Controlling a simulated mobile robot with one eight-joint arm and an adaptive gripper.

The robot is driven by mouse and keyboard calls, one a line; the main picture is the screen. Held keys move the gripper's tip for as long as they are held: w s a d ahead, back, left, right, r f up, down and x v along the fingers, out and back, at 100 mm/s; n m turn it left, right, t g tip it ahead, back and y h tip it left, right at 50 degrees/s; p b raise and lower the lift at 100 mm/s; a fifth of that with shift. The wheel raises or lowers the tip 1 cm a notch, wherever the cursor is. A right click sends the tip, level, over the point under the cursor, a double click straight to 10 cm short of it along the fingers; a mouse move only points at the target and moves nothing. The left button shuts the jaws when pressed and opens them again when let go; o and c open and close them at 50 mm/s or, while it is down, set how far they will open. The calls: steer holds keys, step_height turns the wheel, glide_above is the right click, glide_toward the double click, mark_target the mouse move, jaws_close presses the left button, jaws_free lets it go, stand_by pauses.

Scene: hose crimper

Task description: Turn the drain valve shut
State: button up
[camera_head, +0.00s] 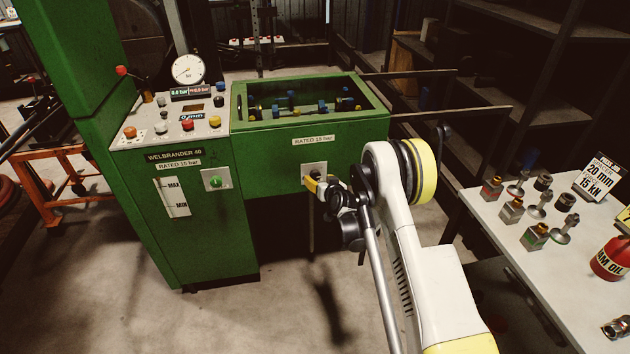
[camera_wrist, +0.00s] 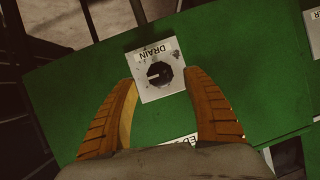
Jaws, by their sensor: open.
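The drain valve is a black, many-sided knob (camera_wrist: 159,75) with a small pale mark on its left side. It sits on a pale square plate (camera_wrist: 145,92) labelled DRAIN on the green machine front. In the head view the plate (camera_head: 315,168) shows on the front under the tank, and my gripper hides most of the knob. My gripper (camera_head: 315,186) is open and faces the plate. In the wrist view my gripper (camera_wrist: 158,82) has one orange finger on each side of the plate, with the knob beyond and between the tips. I cannot tell whether they touch.
An open tank (camera_head: 240,104) holds fittings above the valve. A white table (camera_head: 510,245) with dies and a red oil can (camera_head: 612,258) stands right.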

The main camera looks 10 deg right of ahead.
mark_target(316, 177)
steer(key=b+x, duration=0.1)
steer(key=x, duration=0.4)
steer(key=shift+c, duration=0.4)
steer(key=shift+s, duration=0.1)
steer(key=c, duration=1.1)
